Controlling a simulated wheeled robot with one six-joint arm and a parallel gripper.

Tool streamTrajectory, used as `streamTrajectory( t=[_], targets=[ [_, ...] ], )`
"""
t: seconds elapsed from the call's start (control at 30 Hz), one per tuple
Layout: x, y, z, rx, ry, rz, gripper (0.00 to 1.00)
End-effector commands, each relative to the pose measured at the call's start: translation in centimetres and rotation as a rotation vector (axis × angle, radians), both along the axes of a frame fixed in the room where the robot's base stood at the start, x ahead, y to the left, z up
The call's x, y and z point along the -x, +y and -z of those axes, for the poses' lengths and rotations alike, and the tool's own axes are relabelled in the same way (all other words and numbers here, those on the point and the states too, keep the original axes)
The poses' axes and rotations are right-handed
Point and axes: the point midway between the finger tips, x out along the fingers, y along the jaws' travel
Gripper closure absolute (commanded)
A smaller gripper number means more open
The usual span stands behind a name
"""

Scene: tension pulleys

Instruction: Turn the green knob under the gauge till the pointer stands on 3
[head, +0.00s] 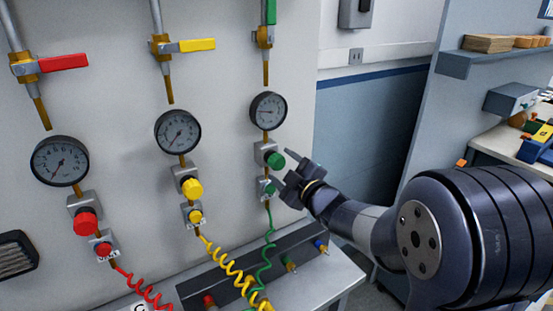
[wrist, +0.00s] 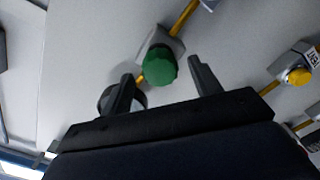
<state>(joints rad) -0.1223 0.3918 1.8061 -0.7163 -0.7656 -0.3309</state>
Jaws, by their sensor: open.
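The green knob (head: 275,160) sits on a grey valve block on the white panel, under the right-hand gauge (head: 268,111). That gauge has a white face and dark rim; its pointer is visible but too small to read against the numbers. My gripper (head: 284,172) is open and empty, just right of and in front of the green knob. In the wrist view the green knob (wrist: 160,66) lies ahead, roughly between the open fingers of my gripper (wrist: 160,78), with no clear contact. The gauge (wrist: 138,100) is partly hidden behind the left finger there.
A yellow knob (head: 192,188) and a red knob (head: 85,222) sit under similar gauges to the left. A smaller green knob (head: 268,187) with a coiled green hose (head: 268,240) is just below. A grey bench (head: 325,282) juts out beneath.

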Motion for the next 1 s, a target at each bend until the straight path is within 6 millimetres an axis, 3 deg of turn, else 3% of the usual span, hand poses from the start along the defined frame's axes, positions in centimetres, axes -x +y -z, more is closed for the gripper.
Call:
streamTrajectory(
  t=[0.23, 0.63, 1.0],
  targets=[
    [-2.4, 1.6, -0.1, 0.000, 0.001, 0.001, 0.40],
    [-2.8, 1.9, 0.0, 0.000, 0.001, 0.001, 0.41],
    [-2.8, 1.9, 0.0, 0.000, 0.001, 0.001, 0.71]
  ],
)
